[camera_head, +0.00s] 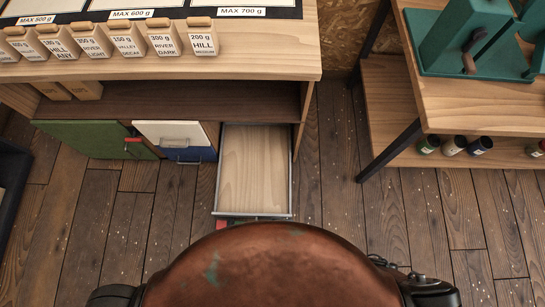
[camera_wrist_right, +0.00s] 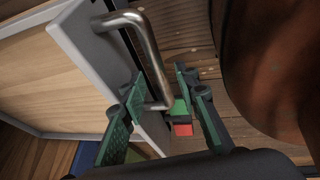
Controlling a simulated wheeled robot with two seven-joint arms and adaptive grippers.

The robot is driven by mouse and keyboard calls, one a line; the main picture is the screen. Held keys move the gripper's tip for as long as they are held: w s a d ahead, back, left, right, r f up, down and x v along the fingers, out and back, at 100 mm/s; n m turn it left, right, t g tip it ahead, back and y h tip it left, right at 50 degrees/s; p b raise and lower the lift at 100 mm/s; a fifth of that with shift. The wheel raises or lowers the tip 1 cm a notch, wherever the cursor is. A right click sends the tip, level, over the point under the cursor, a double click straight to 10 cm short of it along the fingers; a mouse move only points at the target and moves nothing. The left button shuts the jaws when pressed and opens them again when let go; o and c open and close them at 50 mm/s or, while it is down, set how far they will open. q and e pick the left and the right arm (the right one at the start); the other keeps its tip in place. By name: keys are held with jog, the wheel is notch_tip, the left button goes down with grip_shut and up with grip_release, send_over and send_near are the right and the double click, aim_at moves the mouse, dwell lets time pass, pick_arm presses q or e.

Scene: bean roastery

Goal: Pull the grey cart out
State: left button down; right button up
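The grey cart (camera_head: 291,190) stands pulled out from under the counter in the head view, with a grey rim and a light wood inside that is empty. In the right wrist view its grey edge (camera_wrist_right: 77,48) and bent metal handle (camera_wrist_right: 152,55) show close up. My right gripper (camera_wrist_right: 160,88) is open, with green-padded fingers on either side of the handle. A gap shows between the handle and the right-hand finger; I cannot tell whether the other finger touches.
A green front (camera_head: 92,138) and a white-and-blue front (camera_head: 172,134) sit left of the cart under the counter (camera_head: 270,57). Several labelled bags stand on top. A wooden shelf unit (camera_head: 480,105) with a dark leg is on the right. Plank floor (camera_head: 330,170) between is clear.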

jog(key=v, duration=1.2)
dwell(0.6)
